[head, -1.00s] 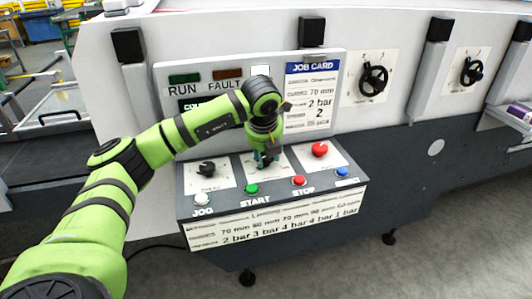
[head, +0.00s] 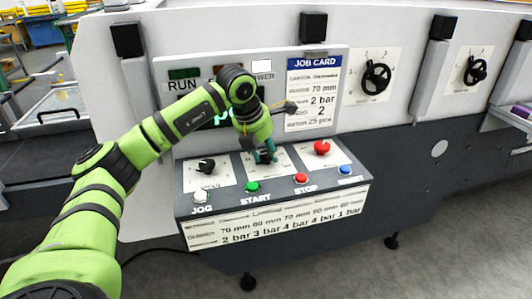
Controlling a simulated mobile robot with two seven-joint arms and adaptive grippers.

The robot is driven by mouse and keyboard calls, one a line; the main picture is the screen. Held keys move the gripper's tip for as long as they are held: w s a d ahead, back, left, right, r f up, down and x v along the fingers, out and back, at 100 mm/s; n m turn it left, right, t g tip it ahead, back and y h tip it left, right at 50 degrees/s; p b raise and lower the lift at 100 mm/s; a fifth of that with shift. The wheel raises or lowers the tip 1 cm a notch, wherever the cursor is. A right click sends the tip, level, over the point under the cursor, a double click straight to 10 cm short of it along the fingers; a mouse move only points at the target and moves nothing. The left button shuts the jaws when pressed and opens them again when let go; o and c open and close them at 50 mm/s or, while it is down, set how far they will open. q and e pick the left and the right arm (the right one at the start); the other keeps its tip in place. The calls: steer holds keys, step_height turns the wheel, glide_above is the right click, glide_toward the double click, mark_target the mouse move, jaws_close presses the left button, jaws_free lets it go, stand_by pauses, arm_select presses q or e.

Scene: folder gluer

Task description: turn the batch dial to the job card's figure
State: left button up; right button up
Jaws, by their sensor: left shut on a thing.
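The job card (head: 313,92) with a blue header is on the upright panel; it reads 70 mm, 2 bar, 2 and what looks like 25 pcs. My left gripper (head: 265,158) comes down onto the middle plate (head: 283,160) of the sloped console. It is shut on a dark knob there, mostly hidden by the fingers; its pointer and scale cannot be read. I cannot read whether its label says batch. Another black knob (head: 206,165) sits on the console's left plate. A display (head: 223,118) with green digits is partly hidden behind my arm. My right gripper is not in view.
A red mushroom button (head: 322,147) stands right of the gripper. Along the console's front are white JOG (head: 200,197), green START (head: 252,187), red STOP (head: 301,178) and blue (head: 343,171) buttons.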

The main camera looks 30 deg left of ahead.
arm_select(q)
steer(key=shift+w+a+r+m+h+p, duration=0.1)
steer(key=shift+a+r+m+h+p, duration=0.2)
steer(key=shift+m, duration=0.8)
steer(key=shift+w+d+r+m+h+p, duration=0.1)
steer(key=shift+m+h+p, duration=0.3)
steer(key=shift+m, duration=0.7)
steer(key=o, duration=1.2)
steer(key=shift+f, duration=0.15)
steer(key=shift+c, duration=0.2)
steer(key=shift+f, duration=0.1)
steer(key=v, duration=1.2)
steer(key=shift+w+a, duration=0.25)
steer(key=shift+w, duration=0.05)
